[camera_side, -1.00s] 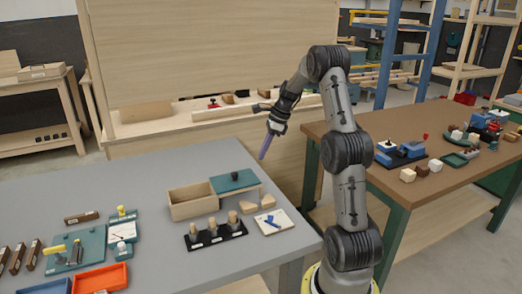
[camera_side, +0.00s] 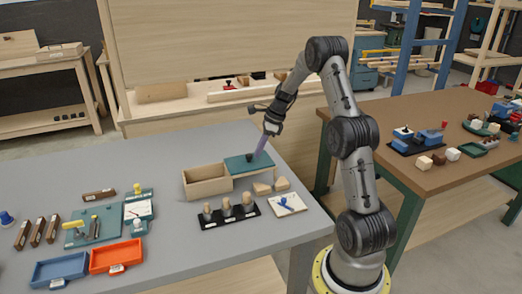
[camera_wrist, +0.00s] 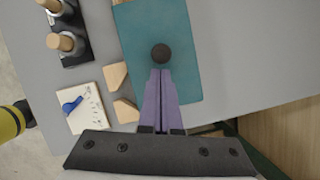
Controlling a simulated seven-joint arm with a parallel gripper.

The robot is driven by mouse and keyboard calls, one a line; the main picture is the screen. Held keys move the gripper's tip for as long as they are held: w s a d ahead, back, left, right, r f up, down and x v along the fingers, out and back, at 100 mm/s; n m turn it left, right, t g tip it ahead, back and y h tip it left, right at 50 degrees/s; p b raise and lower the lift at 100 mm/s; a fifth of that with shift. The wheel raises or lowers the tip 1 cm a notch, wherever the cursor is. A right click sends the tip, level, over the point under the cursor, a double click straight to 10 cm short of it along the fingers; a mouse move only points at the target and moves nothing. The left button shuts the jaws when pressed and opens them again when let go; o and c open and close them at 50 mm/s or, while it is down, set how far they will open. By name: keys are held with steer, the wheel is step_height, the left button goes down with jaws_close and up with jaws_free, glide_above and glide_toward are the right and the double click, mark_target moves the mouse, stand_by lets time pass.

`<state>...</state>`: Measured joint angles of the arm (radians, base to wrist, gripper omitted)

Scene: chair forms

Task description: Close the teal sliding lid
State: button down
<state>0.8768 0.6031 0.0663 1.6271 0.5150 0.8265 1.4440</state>
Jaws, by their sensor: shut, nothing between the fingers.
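The wooden box (camera_side: 207,187) stands on the grey table with its left part open. The teal sliding lid (camera_side: 237,168) is slid to the right and reaches past the box's right end. It has a dark knob (camera_side: 251,155); in the wrist view the lid (camera_wrist: 185,75) and its round black knob (camera_wrist: 161,54) show from above. My gripper (camera_side: 259,157) points down just right of the knob. In the wrist view its purple fingertips (camera_wrist: 161,72) are together, with nothing between them, right beside the knob. I cannot tell if they touch it.
A black rack with wooden pegs (camera_side: 228,212), a white board with a blue piece (camera_side: 289,205) and wooden wedges (camera_side: 263,188) lie in front of the box. Orange (camera_side: 116,256) and blue trays (camera_side: 62,270) are at front left.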

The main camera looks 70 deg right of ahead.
steer(key=w+a, duration=1.1)
steer(key=shift+w+a, duration=0.3)
steer(key=shift+w, duration=0.05)
